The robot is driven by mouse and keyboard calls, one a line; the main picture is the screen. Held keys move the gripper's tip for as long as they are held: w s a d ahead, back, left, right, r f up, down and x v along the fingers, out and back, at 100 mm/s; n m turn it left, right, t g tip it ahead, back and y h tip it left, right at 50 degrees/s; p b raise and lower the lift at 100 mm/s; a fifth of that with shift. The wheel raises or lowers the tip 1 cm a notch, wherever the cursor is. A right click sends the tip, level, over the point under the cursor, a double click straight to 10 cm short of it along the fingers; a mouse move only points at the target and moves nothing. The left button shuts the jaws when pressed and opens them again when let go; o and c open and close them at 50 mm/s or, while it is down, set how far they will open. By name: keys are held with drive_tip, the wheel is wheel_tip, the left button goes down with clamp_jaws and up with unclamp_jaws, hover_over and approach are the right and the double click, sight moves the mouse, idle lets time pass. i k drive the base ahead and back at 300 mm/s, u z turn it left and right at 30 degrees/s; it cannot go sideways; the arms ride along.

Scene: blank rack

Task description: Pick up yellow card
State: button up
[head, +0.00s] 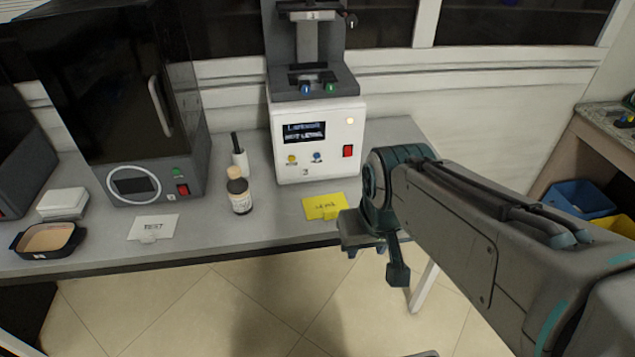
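The yellow card (324,207) lies on the grey bench top near its front edge, in front of the white machine. It has dark writing on it and a small tab at its front. My gripper (375,252) is just to the right of the card and nearer to me, by the bench's front edge. It is apart from the card as far as I can see.
A brown bottle (239,195) stands left of the card. A white card (154,227) lies further left, near a dark tray (47,240). The white machine (318,138) with a red switch stands behind the yellow card. A black oven-like machine (112,95) is at left.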

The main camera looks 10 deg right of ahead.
sight(327, 208)
drive_tip(key=u, duration=1.25)
drive_tip(key=i, duration=0.7)
drive_tip(key=z, duration=1.85)
